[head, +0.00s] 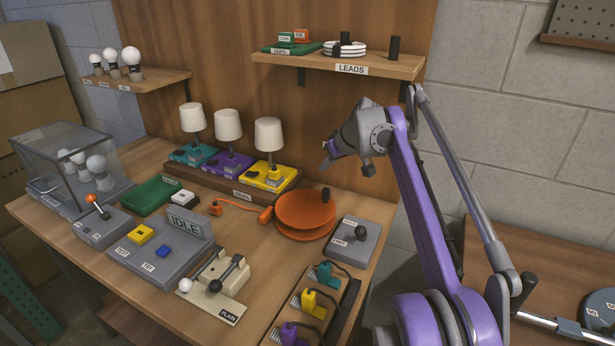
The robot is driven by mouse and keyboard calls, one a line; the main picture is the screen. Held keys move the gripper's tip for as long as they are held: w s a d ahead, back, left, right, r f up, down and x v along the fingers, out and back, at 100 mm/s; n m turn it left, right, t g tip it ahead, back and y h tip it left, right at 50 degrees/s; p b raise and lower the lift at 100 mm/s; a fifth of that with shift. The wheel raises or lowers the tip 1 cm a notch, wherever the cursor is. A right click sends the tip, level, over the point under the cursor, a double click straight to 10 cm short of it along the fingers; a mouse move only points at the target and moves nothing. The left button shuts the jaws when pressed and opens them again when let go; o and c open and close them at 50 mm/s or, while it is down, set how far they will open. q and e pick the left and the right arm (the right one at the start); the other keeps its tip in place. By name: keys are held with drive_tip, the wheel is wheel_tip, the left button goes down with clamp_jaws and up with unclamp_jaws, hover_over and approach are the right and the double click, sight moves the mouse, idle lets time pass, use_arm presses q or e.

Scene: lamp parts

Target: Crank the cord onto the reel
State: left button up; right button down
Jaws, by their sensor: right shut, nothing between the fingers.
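The orange reel (302,208) lies flat near the right side of the bench, with two stacked discs. An orange cord (243,206) runs across the bench from a small orange end piece (215,209) at the left to a thicker orange piece (265,214) beside the reel. My right gripper (327,160), on the purple arm, is shut and empty. It is in the air above and behind the handle, apart from it. My left gripper is not in view.
A grey box with a black knob (354,241) stands right of the reel. Three lamps (228,125) stand on a rack behind. In front are a grey console marked IDLE (190,222), a cream lever block (222,278) and a tray of coloured clamps (325,315).

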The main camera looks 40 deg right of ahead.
sight(325, 189)
drive_tip(key=shift+d+r, duration=0.3)
drive_tip(key=shift+s, duration=0.15)
drive_tip(key=shift+f, duration=0.2)
drive_tip(key=b+x, duration=0.2)
drive_tip(key=x, duration=0.7)
drive_tip(key=shift+w+f+b, duration=0.25)
drive_tip(key=shift+b, duration=0.15)
drive_tip(key=s+b, duration=0.1)
drive_tip(key=s, duration=0.2)
drive_tip(key=shift+s+a+r, duration=0.1)
drive_tip(key=shift+s+r, duration=0.1)
drive_tip(key=shift+s, duration=0.4)
drive_tip(key=shift+s+a+m+h, duration=0.15)
drive_tip(key=shift+s+m+h, duration=0.25)
drive_tip(key=shift+m, duration=0.2)
